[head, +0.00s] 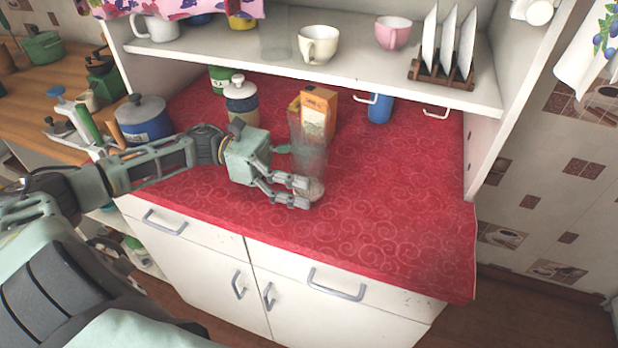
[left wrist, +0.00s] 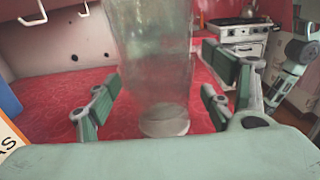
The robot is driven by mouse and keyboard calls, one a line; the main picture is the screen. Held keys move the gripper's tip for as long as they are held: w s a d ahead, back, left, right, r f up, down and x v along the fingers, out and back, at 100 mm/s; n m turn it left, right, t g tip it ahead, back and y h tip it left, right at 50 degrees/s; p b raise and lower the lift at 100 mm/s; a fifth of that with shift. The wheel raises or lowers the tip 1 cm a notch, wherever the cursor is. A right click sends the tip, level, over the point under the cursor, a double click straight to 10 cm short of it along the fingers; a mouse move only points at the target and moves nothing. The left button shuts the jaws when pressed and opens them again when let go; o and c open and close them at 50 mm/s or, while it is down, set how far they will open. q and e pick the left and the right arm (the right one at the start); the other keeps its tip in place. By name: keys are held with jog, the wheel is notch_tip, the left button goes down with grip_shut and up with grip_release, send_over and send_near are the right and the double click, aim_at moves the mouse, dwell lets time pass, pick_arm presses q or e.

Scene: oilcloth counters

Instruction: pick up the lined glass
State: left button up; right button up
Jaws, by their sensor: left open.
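A tall, clear glass (head: 312,158) with a thick base stands upright on the red counter, and it also shows in the left wrist view (left wrist: 155,65). Its line pattern is hard to make out. My left gripper (head: 298,192) is open and low at the glass, close to the counter. In the left wrist view the fingers of the left gripper (left wrist: 155,100) stand on either side of the glass, with a visible gap to the left one. Whether any finger touches it I cannot tell. My right gripper is not in view.
An orange carton (head: 318,112) stands right behind the glass. A lidded jar (head: 241,103) is to its left, and a blue mug (head: 380,108) is further back. A shelf (head: 350,72) with cups overhangs the back. The counter's right side (head: 410,200) is clear.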

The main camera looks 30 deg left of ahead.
pick_arm(q)
jog(key=c, duration=1.4)
jog(key=shift+w+r, duration=0.1)
jog(key=shift+r, duration=0.1)
